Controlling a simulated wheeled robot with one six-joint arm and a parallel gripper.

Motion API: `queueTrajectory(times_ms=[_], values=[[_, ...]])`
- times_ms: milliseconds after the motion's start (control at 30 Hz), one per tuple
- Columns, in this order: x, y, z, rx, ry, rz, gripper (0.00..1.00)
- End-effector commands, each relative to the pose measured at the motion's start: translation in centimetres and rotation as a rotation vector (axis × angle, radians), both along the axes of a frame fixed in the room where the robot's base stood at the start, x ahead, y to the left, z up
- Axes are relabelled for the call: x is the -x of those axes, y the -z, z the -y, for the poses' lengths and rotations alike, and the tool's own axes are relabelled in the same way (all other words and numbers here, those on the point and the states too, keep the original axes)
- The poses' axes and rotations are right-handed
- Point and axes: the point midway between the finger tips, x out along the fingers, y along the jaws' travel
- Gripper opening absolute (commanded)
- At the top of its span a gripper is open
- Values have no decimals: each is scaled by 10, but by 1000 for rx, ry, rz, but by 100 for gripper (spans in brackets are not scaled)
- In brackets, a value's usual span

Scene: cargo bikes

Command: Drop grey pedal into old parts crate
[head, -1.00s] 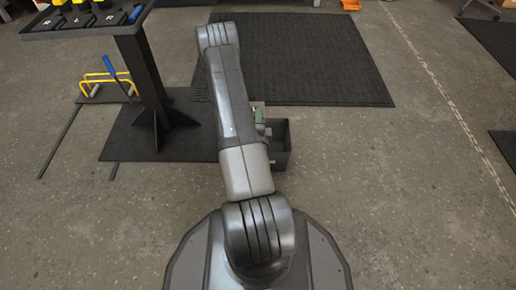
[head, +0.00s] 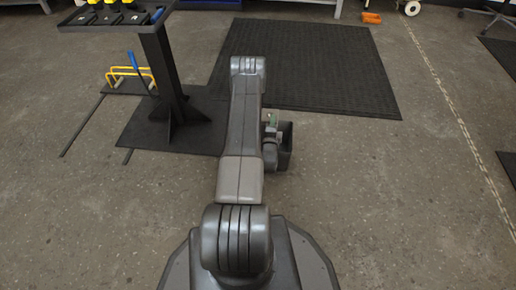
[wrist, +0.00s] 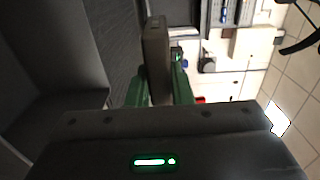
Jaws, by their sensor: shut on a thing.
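My gripper (wrist: 160,85) has green fingers and is shut on the grey pedal (wrist: 156,45), a flat grey block standing up between them in the wrist view. In the head view a small green part of my gripper (head: 271,120) shows just right of my arm, over or beside the crate. A large dark grey surface fills the left of the wrist view, too close to identify.
A black stand (head: 160,65) with a tray on top (head: 85,22) rises at the left, near a yellow rack (head: 128,75). A black floor mat (head: 330,65) lies beyond the crate. An orange item (head: 371,18) lies far back.

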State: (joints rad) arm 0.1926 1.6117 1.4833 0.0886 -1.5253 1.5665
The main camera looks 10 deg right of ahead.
Motion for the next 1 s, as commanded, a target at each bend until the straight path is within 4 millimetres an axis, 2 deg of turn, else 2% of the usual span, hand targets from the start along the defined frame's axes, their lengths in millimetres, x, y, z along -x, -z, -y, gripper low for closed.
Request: queueTrajectory(times_ms=[400, 533, 767, 800, 900, 933, 1000], values=[[0, 48, -1, -1, -1, 0, 0], [0, 54, -1, -1, -1, 0, 0], [0, 54, -1, -1, -1, 1, 0], [0, 54, -1, -1, -1, 1, 22], [0, 54, -1, -1, -1, 1, 41], [0, 54, -1, -1, -1, 1, 45], [0, 54, -1, -1, -1, 1, 45]])
